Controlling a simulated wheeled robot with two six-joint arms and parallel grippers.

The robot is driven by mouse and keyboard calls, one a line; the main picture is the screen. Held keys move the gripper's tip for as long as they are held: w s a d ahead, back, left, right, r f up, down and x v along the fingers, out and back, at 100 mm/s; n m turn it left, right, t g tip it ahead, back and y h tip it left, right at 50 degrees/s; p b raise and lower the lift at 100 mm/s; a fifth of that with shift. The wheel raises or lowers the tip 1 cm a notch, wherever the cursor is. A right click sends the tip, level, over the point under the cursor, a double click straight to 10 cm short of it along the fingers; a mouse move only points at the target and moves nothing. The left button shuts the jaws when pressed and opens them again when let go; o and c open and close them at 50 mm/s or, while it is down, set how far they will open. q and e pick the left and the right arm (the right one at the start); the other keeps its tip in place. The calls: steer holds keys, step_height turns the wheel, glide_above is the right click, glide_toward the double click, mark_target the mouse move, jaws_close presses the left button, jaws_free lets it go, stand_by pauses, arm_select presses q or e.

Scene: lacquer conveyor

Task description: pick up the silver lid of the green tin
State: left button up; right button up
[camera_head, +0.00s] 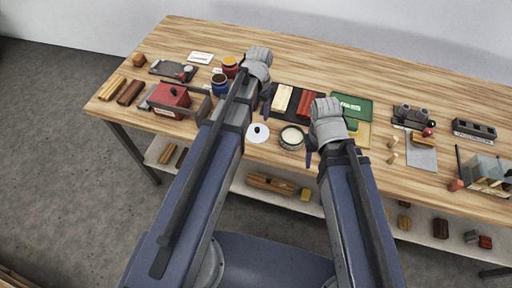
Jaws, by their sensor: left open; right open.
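A pale silver round lid (258,134) with a small dark knob lies near the table's front edge, just right of my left forearm. Right of it stands a round open tin (292,138) with a dark greenish rim and cream contents. My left gripper (267,98) is open, over the table beyond the lid; no held object shows. My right gripper (310,148) is open, close to the right side of the tin in the picture. Whether it touches the tin I cannot tell. My arms hide parts of the table.
A dark tray (294,116) with cream and red blocks lies behind the tin. A green board (352,107) is behind my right gripper. Left are a red box (169,97), a blue jar (219,85) and a red jar (230,66). The table's back strip is clear.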

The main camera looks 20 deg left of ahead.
mark_target(257, 128)
arm_select(q)
steer(key=shift+w+a+f, duration=0.1)
steer(key=shift+a+f, duration=0.15)
steer(key=shift+a, duration=0.15)
steer(key=shift+f+b, duration=1.35)
steer(key=f+b, duration=0.5)
steer(key=shift+s+d+f, duration=0.15)
steer(key=shift+s+d, duration=0.15)
steer(key=shift+c, duration=0.4)
jaws_close()
